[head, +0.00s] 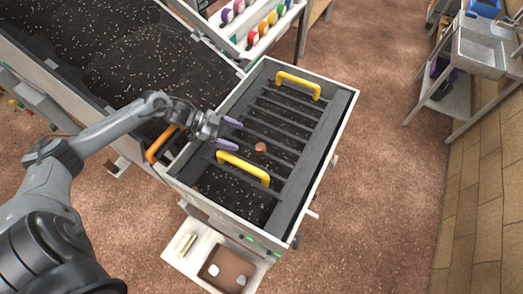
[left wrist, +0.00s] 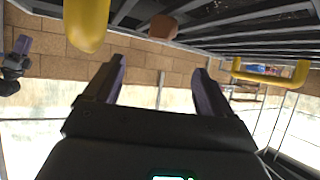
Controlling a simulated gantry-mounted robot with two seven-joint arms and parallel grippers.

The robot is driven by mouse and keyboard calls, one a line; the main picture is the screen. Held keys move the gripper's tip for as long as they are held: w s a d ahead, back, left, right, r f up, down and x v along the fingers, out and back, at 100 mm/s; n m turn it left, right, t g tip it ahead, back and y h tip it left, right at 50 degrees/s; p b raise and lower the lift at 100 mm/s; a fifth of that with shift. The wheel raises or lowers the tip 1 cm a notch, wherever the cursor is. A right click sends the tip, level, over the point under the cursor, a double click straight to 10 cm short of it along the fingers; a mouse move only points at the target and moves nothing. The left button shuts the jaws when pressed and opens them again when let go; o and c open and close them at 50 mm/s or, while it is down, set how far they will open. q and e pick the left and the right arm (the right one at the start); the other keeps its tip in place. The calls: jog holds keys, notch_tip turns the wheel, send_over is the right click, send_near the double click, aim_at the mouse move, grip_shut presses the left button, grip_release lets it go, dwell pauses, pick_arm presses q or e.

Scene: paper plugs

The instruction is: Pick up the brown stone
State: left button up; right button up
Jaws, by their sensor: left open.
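The brown stone (head: 260,147) sits on the dark slatted grate (head: 289,128) of the grey-framed box, between the two yellow handles. My left gripper (head: 230,133) is open and empty. Its purple fingertips are just left of the stone, apart from it. In the left wrist view the stone (left wrist: 163,26) shows against the slats, beyond the open fingers (left wrist: 160,80) and roughly centred between them. A dark part with a purple tip at the left edge of that view looks like my right gripper (left wrist: 20,55); its jaw state is unclear.
Yellow handles stand at the back (head: 298,84) and front (head: 243,168) of the grate; the front one is close to my left gripper. An orange handle (head: 160,143) is under my left arm. A soil-filled trough (head: 100,50) lies left. Open floor (head: 385,170) is right.

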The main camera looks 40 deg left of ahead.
aim_at(260, 146)
pick_arm(q)
jog(key=x, duration=0.4)
jog(key=shift+w+d, duration=0.2)
jog(key=shift+w, duration=0.05)
jog(key=p+x, duration=0.1)
jog(key=x, duration=0.3)
jog(key=shift+w+f+p, duration=0.1)
jog(key=shift+f+p, duration=0.25)
jog(key=shift+w+d+f, duration=0.2)
jog(key=shift+d+f, duration=0.1)
jog(key=shift+c, duration=0.5)
jog(key=c, duration=1.2)
